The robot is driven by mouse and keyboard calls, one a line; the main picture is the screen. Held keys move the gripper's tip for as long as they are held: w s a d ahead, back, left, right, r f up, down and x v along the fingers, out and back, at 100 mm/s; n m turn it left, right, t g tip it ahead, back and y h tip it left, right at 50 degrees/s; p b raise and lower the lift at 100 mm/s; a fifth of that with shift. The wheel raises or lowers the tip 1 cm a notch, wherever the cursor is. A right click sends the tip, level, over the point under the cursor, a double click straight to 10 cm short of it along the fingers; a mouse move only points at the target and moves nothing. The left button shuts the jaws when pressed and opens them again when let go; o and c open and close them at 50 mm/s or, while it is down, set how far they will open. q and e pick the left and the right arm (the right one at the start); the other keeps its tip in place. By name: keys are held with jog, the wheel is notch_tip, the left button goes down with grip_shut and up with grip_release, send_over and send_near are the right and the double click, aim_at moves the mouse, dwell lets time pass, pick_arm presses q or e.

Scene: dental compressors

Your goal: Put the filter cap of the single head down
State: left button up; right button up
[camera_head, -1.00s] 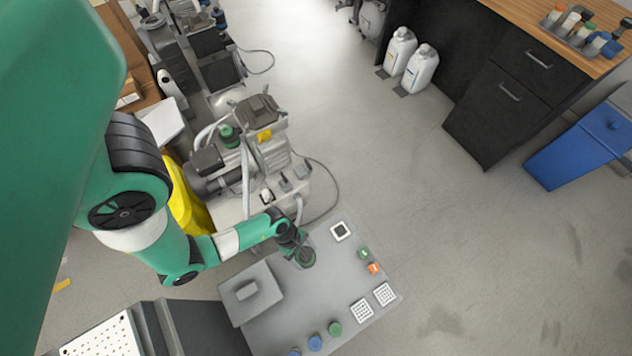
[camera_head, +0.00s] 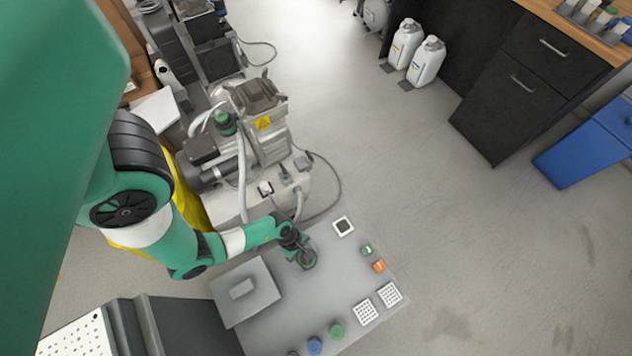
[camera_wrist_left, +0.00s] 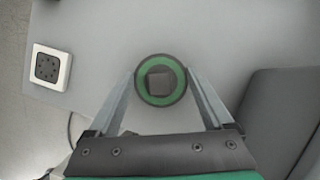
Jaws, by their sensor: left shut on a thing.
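My left gripper (camera_wrist_left: 161,82) is shut on the filter cap (camera_wrist_left: 160,98), a round piece with a green ring and a dark square middle. One finger presses on each side of it. In the head view the cap (camera_head: 306,260) is at the end of my left arm, over the grey table top (camera_head: 315,290). I cannot tell whether it touches the surface. My right gripper is not in view.
On the table are a white-framed black square (camera_head: 343,226), a grey block (camera_head: 245,290), small green and orange caps (camera_head: 379,266), white grids (camera_head: 366,312) and blue and green caps (camera_head: 336,330). A compressor (camera_head: 260,140) stands behind. Bare table surrounds the held cap.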

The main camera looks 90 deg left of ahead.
pick_arm(q)
jog(key=o, duration=1.1)
jog(key=shift+r, duration=0.1)
jog(key=p+v, duration=0.7)
jog(key=v, duration=0.5)
